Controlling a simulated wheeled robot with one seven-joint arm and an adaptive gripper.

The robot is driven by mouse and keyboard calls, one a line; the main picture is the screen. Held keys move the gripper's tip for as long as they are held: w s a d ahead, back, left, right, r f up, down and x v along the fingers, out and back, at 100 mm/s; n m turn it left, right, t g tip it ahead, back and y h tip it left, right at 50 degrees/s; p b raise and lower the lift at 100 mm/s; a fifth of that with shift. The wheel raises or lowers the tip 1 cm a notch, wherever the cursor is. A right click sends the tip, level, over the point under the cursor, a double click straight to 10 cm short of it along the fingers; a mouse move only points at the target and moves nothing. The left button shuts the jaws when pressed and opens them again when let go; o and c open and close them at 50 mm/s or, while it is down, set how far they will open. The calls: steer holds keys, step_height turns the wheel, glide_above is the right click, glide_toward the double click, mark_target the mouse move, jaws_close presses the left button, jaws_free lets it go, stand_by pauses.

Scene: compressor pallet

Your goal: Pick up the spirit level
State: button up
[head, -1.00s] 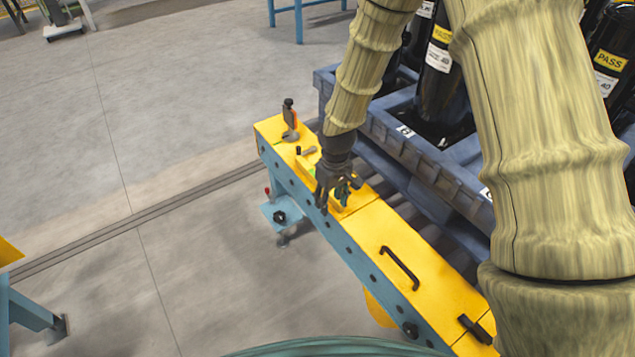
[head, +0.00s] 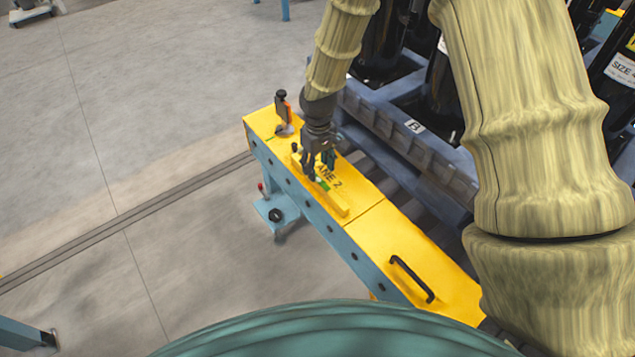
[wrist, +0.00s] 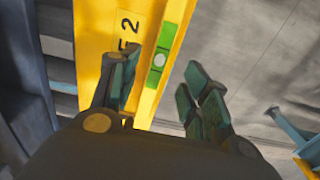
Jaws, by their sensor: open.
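The spirit level is a yellow bar (head: 338,204) with a green vial, lying along the top of the yellow rail cover (head: 365,232) beside the "LANE 2" lettering. In the wrist view the level (wrist: 170,37) runs down the picture, with its green vial block at the middle. My gripper (head: 319,170) is open over the level, with its dark green fingers apart. In the wrist view the gripper (wrist: 160,88) has one finger left of the level and the other to the right over the floor. I cannot tell the height gap.
An orange and black tool (head: 283,106) stands at the cover's far end. A black handle (head: 412,279) sticks up from the nearer cover. A blue pallet (head: 440,160) with black compressors stands to the right. Grey floor (head: 160,150) is open to the left.

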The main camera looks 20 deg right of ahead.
mark_target(317, 181)
steer(key=shift+w+f+b, duration=0.15)
steer(key=shift+f, duration=1.75)
steer(key=shift+w+f+b, duration=0.1)
steer(key=shift+f+b, duration=0.05)
steer(key=shift+f, duration=1.7)
jaws_close()
